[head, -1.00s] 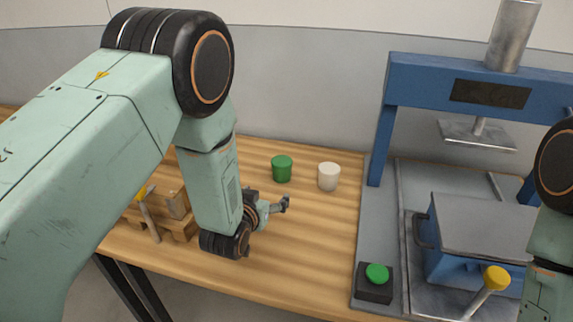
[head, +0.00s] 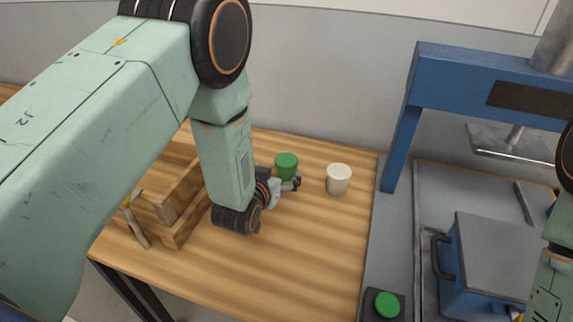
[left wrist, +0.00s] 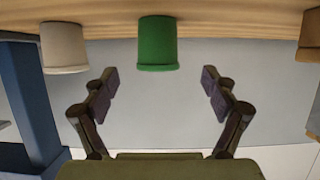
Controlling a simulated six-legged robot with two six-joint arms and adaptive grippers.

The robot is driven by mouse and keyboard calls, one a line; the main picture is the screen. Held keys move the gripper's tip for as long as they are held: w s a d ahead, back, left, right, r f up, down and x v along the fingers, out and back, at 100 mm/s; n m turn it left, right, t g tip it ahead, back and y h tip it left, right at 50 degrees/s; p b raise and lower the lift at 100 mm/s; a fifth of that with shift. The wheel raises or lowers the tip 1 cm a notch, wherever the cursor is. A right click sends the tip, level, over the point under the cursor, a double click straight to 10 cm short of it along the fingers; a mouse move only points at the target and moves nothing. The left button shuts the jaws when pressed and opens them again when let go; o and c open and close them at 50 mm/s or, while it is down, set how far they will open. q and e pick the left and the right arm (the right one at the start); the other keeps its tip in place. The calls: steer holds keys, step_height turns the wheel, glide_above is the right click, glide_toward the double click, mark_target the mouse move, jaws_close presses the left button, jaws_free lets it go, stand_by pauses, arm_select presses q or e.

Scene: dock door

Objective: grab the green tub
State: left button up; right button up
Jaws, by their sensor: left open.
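The green tub (head: 286,165) stands on the wooden table near its back, left of a white tub. My left gripper (head: 294,184) is just in front of the green tub in the head view and hides its lower part. In the left wrist view the green tub (left wrist: 157,43) shows upside down, centred between the two spread fingers of my left gripper (left wrist: 156,84) and beyond their tips. The left gripper is open and empty. Part of my right arm shows at the right edge of the head view, but its gripper does not.
The white tub (head: 338,179) stands close to the right of the green one. A wooden crate (head: 168,207) with a hammer (head: 136,222) beside it is at the left. A blue press (head: 400,150) stands at the right. The front middle of the table is clear.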

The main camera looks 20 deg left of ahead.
mark_target(287, 164)
arm_select(q)
steer(key=shift+w+d, duration=0.25)
steer(key=shift+w, duration=0.1)
steer(key=shift+w+d+f, duration=0.15)
steer(key=shift+w+d, duration=0.25)
steer(key=shift+w, duration=0.05)
steer(key=shift+w+a+f, duration=0.15)
steer(key=shift+w+a, duration=0.15)
steer(key=shift+w, duration=0.05)
steer(key=b+x, duration=0.1)
steer(key=x, duration=0.3)
steer(key=shift+w, duration=0.3)
steer(key=shift+w+a, duration=0.1)
steer(key=shift+a, duration=0.1)
steer(key=shift+d, duration=0.2)
steer(key=c, duration=0.5)
steer(key=shift+a, duration=0.15)
steer(key=c, duration=0.9)
arm_select(e)
steer(key=shift+s+d+f, duration=0.1)
steer(key=shift+d+f, duration=0.15)
steer(key=shift+f, duration=0.25)
